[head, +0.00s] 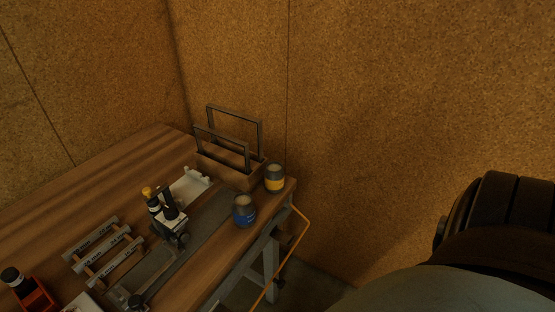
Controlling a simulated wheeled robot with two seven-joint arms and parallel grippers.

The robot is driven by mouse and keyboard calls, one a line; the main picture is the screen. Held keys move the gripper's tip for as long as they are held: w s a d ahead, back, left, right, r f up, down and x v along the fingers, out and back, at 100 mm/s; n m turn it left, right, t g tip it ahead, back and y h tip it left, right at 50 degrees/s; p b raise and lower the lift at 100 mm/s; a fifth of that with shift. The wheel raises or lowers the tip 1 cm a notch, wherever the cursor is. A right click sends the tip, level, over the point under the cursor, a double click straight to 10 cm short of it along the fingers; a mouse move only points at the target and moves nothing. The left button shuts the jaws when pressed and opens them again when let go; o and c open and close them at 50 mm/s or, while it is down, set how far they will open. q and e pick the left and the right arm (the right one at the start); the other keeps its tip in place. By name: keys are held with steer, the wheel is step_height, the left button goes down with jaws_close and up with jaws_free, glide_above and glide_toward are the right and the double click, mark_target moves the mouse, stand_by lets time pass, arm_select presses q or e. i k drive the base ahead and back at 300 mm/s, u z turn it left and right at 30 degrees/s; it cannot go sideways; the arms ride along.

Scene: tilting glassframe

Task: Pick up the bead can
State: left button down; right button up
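Two small cans stand upright near the right end of the wooden table. One can has a yellow band (275,179) and stands at the far right corner, close to the wooden box. The other can has a blue label (245,211) and stands nearer, by the table's front edge. I cannot tell from this view which one is the bead can. Neither gripper shows in the head view.
A wooden box (230,174) with upright dark frames stands behind the cans. A small black-and-white device (168,213), a labelled rack (104,248) and a red holder (34,295) lie to the left. An orange cable (292,250) hangs off the table's right end.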

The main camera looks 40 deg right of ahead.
mark_target(244, 209)
steer(key=z, duration=0.15)
steer(key=k, duration=0.3)
steer(key=z, duration=0.85)
